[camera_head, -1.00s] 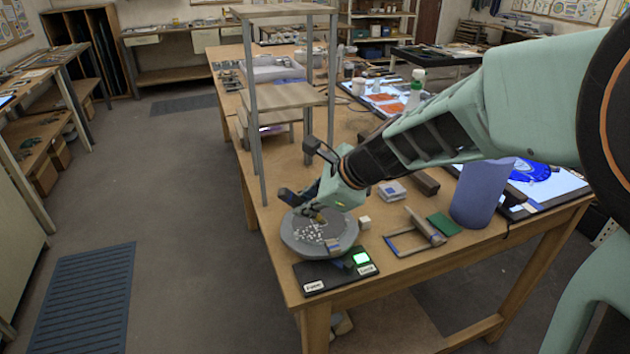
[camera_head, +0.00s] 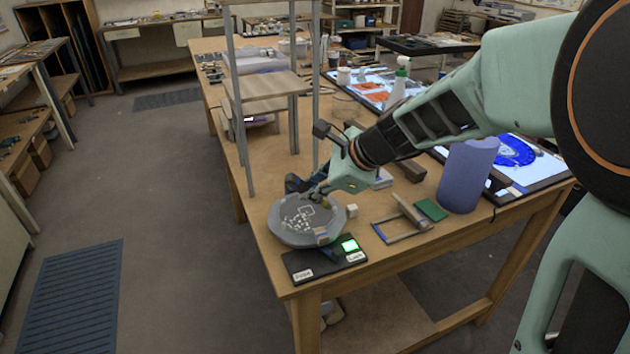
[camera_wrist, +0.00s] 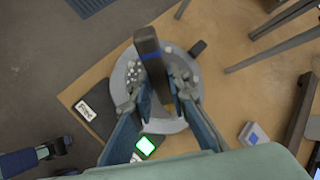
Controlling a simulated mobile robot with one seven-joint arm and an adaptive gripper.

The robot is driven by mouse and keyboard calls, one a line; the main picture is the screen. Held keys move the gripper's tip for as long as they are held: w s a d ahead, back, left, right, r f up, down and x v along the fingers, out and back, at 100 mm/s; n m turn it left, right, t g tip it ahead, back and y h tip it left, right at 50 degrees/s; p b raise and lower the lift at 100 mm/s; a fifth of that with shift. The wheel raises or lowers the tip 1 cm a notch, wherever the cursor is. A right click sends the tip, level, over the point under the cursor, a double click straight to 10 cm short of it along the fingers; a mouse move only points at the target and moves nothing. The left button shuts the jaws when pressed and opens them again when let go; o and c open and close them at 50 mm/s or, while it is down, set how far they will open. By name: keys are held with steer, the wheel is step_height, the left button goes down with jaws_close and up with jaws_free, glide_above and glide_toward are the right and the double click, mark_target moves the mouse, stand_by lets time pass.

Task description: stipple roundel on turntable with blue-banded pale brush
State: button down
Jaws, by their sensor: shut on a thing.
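My gripper (camera_wrist: 160,92) is shut on a brush (camera_wrist: 148,48), whose dark-looking handle with a blue band points up toward the wrist camera. In the head view my gripper (camera_head: 318,193) is over the back right part of the turntable. The brush tip is hidden in the wrist view, so I cannot tell whether it touches. The grey round turntable (camera_head: 283,232) stands near the table's front left corner; it also shows in the wrist view (camera_wrist: 190,112). Its grey top, the roundel (camera_head: 290,208), bears scattered white spots and a pale square outline.
A dark panel (camera_head: 322,268) with two labels and a lit green square (camera_head: 350,246) lies in front of the turntable. A small pale cube (camera_head: 352,210), a wooden frame (camera_head: 405,222), a green pad (camera_head: 431,210) and a purple cylinder (camera_head: 466,178) stand to the right. Shelf posts (camera_head: 242,125) rise behind.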

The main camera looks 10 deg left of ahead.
steer(key=shift+f+b, duration=0.3)
steer(key=shift+f, duration=0.3)
steer(key=shift+f, duration=0.3)
stand_by(0.8)
steer(key=shift+r, duration=0.1)
steer(key=shift+r+p, duration=0.8)
steer(key=shift+r, duration=0.3)
steer(key=w+a+p, duration=0.2)
steer(key=a+p, duration=0.2)
steer(key=a, duration=0.5)
steer(key=shift+w+a, duration=0.15)
steer(key=shift+a, duration=0.25)
steer(key=shift+f, duration=0.15)
